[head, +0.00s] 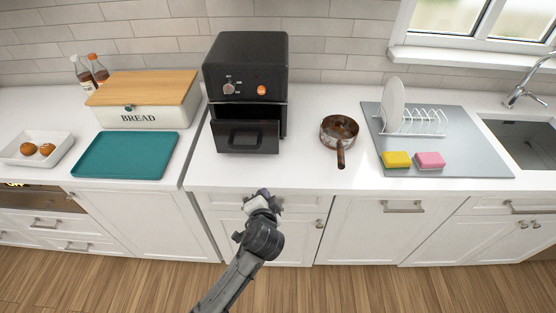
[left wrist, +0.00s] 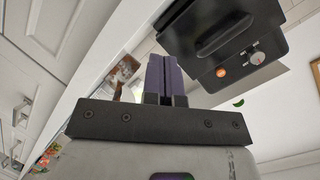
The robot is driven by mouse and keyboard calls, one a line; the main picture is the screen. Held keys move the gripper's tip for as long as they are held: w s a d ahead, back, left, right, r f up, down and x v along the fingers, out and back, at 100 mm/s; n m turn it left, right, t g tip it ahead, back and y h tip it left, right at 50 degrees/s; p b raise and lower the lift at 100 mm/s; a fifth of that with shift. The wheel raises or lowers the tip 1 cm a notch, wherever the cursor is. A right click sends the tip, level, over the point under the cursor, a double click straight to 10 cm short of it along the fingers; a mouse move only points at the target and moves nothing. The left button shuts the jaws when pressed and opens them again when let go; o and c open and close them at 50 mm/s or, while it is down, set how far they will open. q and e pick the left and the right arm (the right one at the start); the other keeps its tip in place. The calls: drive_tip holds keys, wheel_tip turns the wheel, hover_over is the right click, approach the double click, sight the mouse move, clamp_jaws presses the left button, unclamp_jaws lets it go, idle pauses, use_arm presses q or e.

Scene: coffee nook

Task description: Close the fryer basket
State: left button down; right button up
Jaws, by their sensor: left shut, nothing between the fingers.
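The black air fryer (head: 245,65) stands on the counter with its basket (head: 248,137) pulled out at the front, below the knob and orange light. The basket's front with its handle also shows in the left wrist view (left wrist: 205,30), with the fryer seen upside down. My left gripper (head: 263,194) is in front of the counter's edge, apart from the basket and a little below and right of it in the head view. Its fingers (left wrist: 164,75) are together and empty. My right gripper is not in view.
A small pan (head: 339,130) stands right of the fryer, its handle toward the front. A teal tray (head: 125,155) and bread box (head: 147,114) are at the left. A dish rack (head: 415,122), yellow sponge (head: 396,160) and pink sponge (head: 430,160) are farther right. The counter before the basket is clear.

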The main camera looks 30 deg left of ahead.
use_arm(q)
wheel_tip(320, 180, up, 3)
drive_tip(key=w+m+t, duration=0.2)
drive_tip(key=m+t, duration=0.2)
drive_tip(key=m, duration=0.2)
drive_tip(key=m+b, duration=0.2)
approach(272, 143)
drive_tip(key=shift+y, duration=0.3)
drive_tip(key=x, duration=0.7)
drive_tip(key=shift+w+d+f, duration=0.1)
drive_tip(key=shift+w, duration=0.25)
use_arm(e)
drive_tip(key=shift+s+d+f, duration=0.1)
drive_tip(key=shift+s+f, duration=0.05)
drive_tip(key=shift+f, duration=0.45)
